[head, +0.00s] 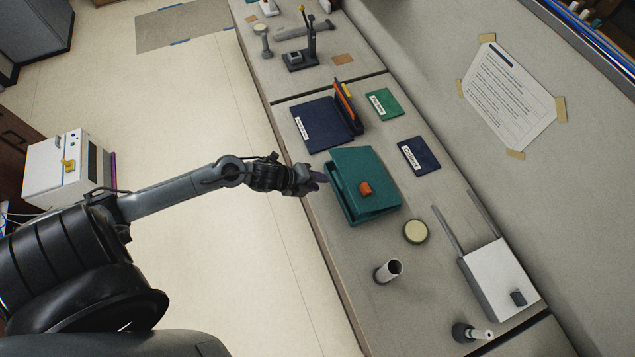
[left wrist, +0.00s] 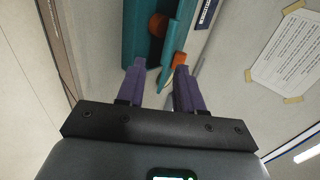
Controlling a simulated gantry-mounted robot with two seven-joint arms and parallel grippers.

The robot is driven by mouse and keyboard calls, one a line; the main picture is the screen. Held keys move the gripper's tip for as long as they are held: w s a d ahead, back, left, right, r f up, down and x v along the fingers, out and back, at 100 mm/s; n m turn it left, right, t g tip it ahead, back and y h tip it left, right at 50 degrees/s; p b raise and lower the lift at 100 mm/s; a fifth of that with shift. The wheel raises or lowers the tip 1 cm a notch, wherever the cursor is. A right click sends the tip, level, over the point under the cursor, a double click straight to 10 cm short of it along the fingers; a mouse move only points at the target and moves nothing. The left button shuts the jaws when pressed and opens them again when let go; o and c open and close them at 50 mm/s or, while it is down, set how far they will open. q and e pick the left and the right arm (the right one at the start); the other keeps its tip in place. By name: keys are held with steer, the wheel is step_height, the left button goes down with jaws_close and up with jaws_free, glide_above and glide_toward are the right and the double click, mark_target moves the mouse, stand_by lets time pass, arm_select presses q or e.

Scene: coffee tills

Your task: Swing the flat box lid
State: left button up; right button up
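The flat teal box (head: 345,200) sits on the counter with its teal lid (head: 372,165) partly raised, tilted up on the side facing my left arm. An orange knob (head: 365,188) is on the lid. In the left wrist view the lid (left wrist: 176,38) shows nearly edge-on beside the box (left wrist: 130,40), with an orange object (left wrist: 158,25) inside the box. My left gripper (head: 321,177) is at the box's left edge; its purple fingers (left wrist: 158,75) are apart with nothing between them. Contact with the lid cannot be told. My right gripper is not in view.
A navy box (head: 318,125) with an upright orange-edged panel (head: 346,104) stands behind. Green (head: 383,103) and navy (head: 418,155) labelled mats lie near. A round cream-topped object (head: 415,231), a grey cylinder (head: 388,270) and a white box (head: 500,280) stand in front.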

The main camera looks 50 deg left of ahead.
mark_target(337, 180)
arm_select(q)
steer(key=b+x, duration=0.7)
steer(key=x, duration=0.1)
steer(key=shift+w+a+r, duration=0.15)
steer(key=shift+w+a, duration=0.05)
steer(key=shift+w, duration=0.35)
steer(key=shift+r+p, duration=0.3)
steer(key=shift+p, duration=0.05)
steer(key=shift+c, duration=0.9)
jaws_close()
